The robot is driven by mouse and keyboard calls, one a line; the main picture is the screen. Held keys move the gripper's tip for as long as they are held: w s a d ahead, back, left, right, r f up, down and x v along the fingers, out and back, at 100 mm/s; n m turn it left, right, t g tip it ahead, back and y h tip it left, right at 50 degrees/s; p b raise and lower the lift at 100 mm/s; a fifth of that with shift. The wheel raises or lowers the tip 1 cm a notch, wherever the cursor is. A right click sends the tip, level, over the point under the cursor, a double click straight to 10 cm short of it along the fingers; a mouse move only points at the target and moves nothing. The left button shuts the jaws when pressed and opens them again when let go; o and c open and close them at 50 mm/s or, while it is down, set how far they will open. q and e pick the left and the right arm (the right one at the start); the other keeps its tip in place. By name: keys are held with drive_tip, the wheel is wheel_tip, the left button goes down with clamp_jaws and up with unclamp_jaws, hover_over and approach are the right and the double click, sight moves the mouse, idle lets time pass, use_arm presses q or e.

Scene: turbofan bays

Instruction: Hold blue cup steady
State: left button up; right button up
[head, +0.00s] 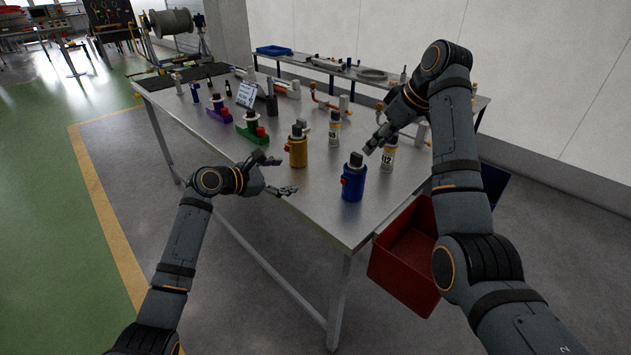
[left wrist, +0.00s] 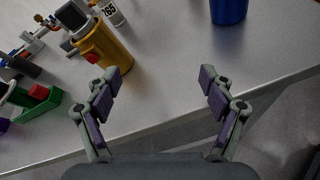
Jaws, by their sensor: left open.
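The blue cup (head: 352,185) stands upright near the front edge of the table, with a dark block in its top and a red part on its left side. Its lower part shows at the top of the left wrist view (left wrist: 229,8). My left gripper (head: 281,175) is open and empty, left of the cup at the table edge, with a clear gap to it. Its spread fingers show in the left wrist view (left wrist: 161,92). My right gripper (head: 375,128) is above and behind the cup, apart from it, and its fingers look open and empty.
A yellow cup (head: 297,152) stands left of the blue one. Labelled bottles (head: 389,155) (head: 334,130) stand behind. Green (head: 252,131) and purple (head: 219,112) holders are farther back. A red bin (head: 405,255) hangs at the table's right end. The table front between the cups is bare.

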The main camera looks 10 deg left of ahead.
sight(348, 183)
use_arm(q)
drive_tip(key=s+d+r+g, duration=0.1)
drive_tip(key=d, duration=0.2)
drive_tip(key=s+d+n+g+h, duration=0.1)
drive_tip(key=s+d, duration=0.1)
drive_tip(key=d, duration=0.1)
drive_tip(key=s+d+r+h, duration=0.1)
drive_tip(key=d, duration=0.2)
drive_tip(key=shift+s+d+r+n+g, duration=0.15)
drive_tip(key=shift+d+r+n+g, duration=0.15)
drive_tip(key=shift+d+g, duration=0.1)
drive_tip(key=x, duration=1)
drive_tip(key=shift+d, duration=0.25)
drive_tip(key=shift+c, duration=0.4)
